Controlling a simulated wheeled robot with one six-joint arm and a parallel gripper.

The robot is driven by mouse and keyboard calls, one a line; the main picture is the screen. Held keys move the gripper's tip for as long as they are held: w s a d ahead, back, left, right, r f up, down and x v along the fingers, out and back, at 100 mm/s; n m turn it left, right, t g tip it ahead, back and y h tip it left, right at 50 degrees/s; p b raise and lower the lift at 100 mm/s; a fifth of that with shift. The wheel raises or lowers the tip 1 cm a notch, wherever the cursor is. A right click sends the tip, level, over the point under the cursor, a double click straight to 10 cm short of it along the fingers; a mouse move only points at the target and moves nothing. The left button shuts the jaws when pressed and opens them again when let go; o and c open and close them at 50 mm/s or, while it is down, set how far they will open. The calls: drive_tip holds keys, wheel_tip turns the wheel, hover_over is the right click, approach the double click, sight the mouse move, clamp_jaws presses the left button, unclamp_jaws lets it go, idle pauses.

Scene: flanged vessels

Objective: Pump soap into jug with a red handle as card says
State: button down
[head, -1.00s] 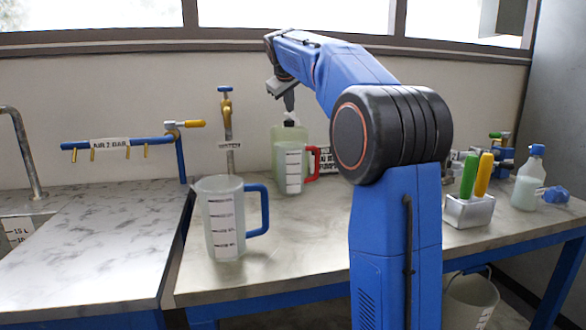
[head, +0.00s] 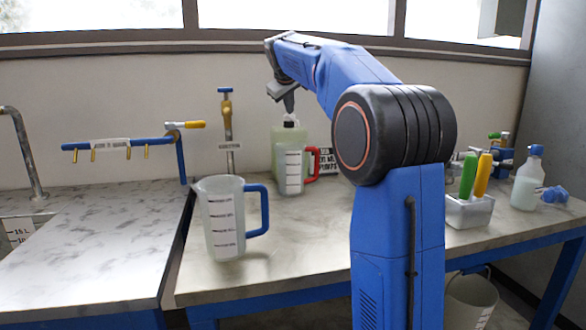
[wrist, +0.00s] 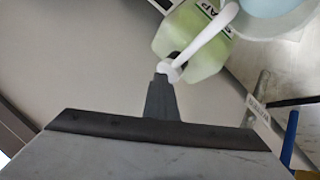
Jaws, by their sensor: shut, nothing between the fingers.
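The soap bottle (head: 278,145) is a pale green container by the back wall, partly hidden behind the jug with a red handle (head: 292,172). Its label shows in the wrist view, where the bottle (wrist: 198,55) has a white pump head with a long spout (wrist: 212,42). The spout reaches over the pale round jug (wrist: 275,14) at the top right. My gripper (head: 289,106) is shut and empty, pointing down at the pump top. In the wrist view its fingertips (wrist: 161,78) meet or nearly meet the pump head. The card (head: 327,162) is partly hidden and unreadable here.
A larger jug with a blue handle (head: 224,220) stands at the front left of the bench. A tap (head: 227,105) and a blue air pipe (head: 115,143) are on the wall. A metal holder with green and yellow handles (head: 470,208) and a spray bottle (head: 528,180) stand right.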

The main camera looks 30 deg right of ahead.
sight(289, 115)
drive_tip(key=f, duration=0.3)
drive_tip(key=shift+w+f+g, duration=0.1)
drive_tip(key=shift+w+g, duration=0.2)
drive_tip(key=shift+w+d+r, duration=0.1)
drive_tip(key=shift+w+r, duration=0.1)
drive_tip(key=shift+r, duration=0.95)
drive_tip(key=shift+w+d+r, duration=0.1)
drive_tip(key=shift+w+r, duration=0.05)
drive_tip(key=shift+r, duration=1)
drive_tip(key=shift+s+r, duration=0.1)
drive_tip(key=shift+r, duration=0.7)
